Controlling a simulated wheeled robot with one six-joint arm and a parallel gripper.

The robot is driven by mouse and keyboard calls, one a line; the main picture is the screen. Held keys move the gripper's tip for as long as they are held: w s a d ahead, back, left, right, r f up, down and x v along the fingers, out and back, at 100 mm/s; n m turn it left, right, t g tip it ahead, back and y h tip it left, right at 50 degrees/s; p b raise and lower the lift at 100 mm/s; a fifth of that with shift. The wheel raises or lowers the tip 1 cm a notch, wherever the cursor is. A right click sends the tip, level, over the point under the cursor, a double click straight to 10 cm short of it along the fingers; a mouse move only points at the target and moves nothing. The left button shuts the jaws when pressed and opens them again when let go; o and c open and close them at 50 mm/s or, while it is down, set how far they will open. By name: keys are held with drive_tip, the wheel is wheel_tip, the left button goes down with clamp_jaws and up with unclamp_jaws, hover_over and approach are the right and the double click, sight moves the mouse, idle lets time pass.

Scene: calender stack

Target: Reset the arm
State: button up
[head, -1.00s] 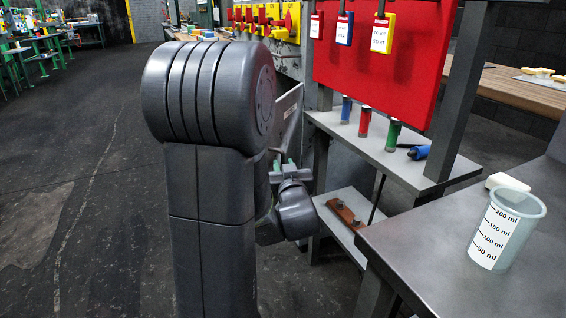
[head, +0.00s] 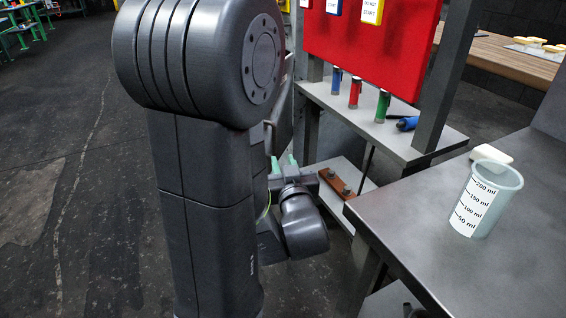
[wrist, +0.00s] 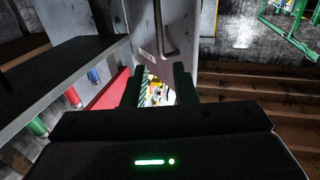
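My dark grey arm (head: 205,150) stands folded in front of the head camera. My gripper (head: 283,162) is low beside it, left of the metal shelf unit, with its green fingertips pointing away from the camera. In the wrist view the two fingers (wrist: 157,80) are apart, with bright background showing in the gap, so the gripper is open and holds nothing visible. A pale grey panel (wrist: 165,28) with a small label shows beyond the fingertips. I cannot tell how far it is from them. The arm hides part of the gripper's surroundings in the head view.
A metal shelf (head: 360,125) with red, blue and green cylinders stands right of my gripper, below a red board (head: 375,50). A brown block (head: 337,184) lies on the lower shelf. A measuring beaker (head: 485,200) stands on the right table (head: 400,230). Left floor is clear.

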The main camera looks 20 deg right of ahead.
sight(273, 137)
drive_tip(key=b+x, duration=0.2)
drive_tip(key=x, duration=1.1)
drive_tip(key=shift+w+b, duration=0.4)
drive_tip(key=shift+w, duration=0.05)
drive_tip(key=shift+a, duration=0.1)
